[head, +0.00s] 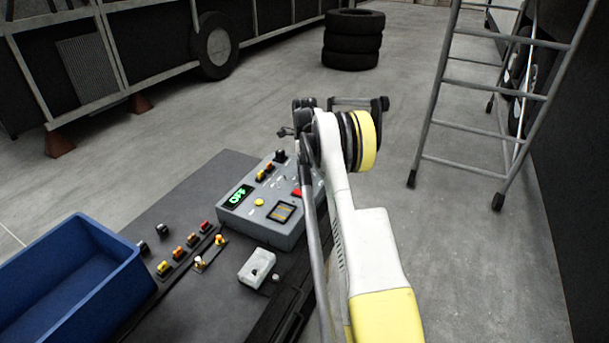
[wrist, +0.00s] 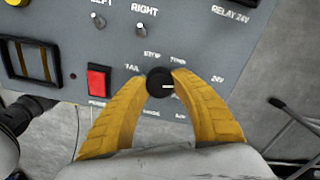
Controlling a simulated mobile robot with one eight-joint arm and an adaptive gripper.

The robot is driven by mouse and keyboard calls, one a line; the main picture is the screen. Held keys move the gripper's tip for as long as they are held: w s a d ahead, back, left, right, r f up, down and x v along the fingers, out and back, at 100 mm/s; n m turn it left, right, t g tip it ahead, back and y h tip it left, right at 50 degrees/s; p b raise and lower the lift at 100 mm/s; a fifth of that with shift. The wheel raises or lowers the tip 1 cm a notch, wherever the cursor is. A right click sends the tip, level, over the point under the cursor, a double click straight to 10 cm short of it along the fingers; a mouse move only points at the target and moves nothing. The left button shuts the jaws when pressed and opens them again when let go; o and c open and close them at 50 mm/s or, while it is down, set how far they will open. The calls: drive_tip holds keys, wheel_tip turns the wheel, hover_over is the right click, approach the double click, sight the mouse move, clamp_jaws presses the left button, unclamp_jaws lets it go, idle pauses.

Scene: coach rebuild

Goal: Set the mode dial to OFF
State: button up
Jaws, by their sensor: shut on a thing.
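The mode dial (wrist: 159,82) is a small round black knob with a white pointer line, on the grey test box (wrist: 215,60). In the wrist view the pointer line points right. Labels around it read roughly TAIL, STOP and TURN; those below are partly covered or too blurred to read, and I cannot make out OFF. My gripper (wrist: 161,84) has its two yellow fingers closed on the knob from both sides. In the head view the grey test box (head: 255,224) stands on the dark bench, and my arm hides the dial.
A red switch (wrist: 98,80) sits left of the dial, with small toggles above. In the head view, a blue bin (head: 125,262), several small plugs and a white socket box (head: 257,268) lie on the bench (head: 190,315). A ladder (head: 470,85) and stacked tyres (head: 352,40) stand beyond.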

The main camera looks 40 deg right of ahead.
drive_tip(key=n, duration=0.4)
drive_tip(key=shift+n, duration=0.3)
drive_tip(key=n, duration=0.5)
drive_tip(key=shift+n, duration=0.3)
drive_tip(key=n, duration=0.5)
clamp_jaws()
drive_tip(key=n, duration=0.5)
drive_tip(key=shift+b, duration=0.3)
drive_tip(key=n, duration=1.5)
drive_tip(key=shift+n, duration=2.5)
